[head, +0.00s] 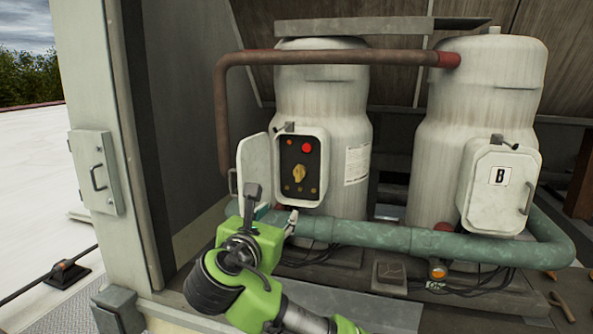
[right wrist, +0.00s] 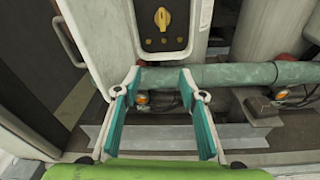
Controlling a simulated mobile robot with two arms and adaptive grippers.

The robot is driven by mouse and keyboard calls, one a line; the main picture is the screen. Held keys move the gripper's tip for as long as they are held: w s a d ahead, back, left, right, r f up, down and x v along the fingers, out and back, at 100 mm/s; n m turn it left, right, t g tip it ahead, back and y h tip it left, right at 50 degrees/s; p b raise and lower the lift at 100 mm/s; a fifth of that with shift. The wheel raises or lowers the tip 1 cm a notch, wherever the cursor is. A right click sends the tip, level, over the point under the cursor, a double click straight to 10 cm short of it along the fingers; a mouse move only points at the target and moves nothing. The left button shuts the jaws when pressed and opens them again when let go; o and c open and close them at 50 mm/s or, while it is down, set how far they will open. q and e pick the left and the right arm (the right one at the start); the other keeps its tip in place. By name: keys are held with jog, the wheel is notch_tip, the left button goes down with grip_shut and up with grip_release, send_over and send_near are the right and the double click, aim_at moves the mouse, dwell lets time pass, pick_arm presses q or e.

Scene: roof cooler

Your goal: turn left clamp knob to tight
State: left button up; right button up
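My right gripper (head: 272,210) is open and empty in front of the left tank, below its control box. In the right wrist view its teal-padded fingers (right wrist: 160,80) stand apart, with the green pipe beyond them. Two small orange-faced fittings show under the pipe in that view, a left one (right wrist: 142,98) partly behind the left finger and a right one (right wrist: 281,94). They may be the clamp knobs; their setting cannot be read. In the head view the right fitting (head: 438,271) shows, while the left one is hidden behind my gripper. My left gripper is not in view.
The open control box (head: 313,197) has a yellow rotary switch (head: 299,173) and a red button (head: 306,148). Its door (head: 254,165) hangs open at left. A closed box marked B (head: 497,205) is on the right tank. A cabinet wall (head: 100,60) stands at left.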

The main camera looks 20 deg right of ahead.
aim_at(297, 169)
notch_tip(297, 169, up, 6)
jog(key=n+h, duration=0.1)
jog(key=shift+t, duration=0.4)
jog(key=p+x, duration=0.1)
jog(key=x, duration=0.6)
jog(key=p+x, duration=0.2)
jog(key=x, duration=0.5)
jog(key=shift+d, duration=0.35)
jog(key=shift+s, duration=0.1)
grip_shut()
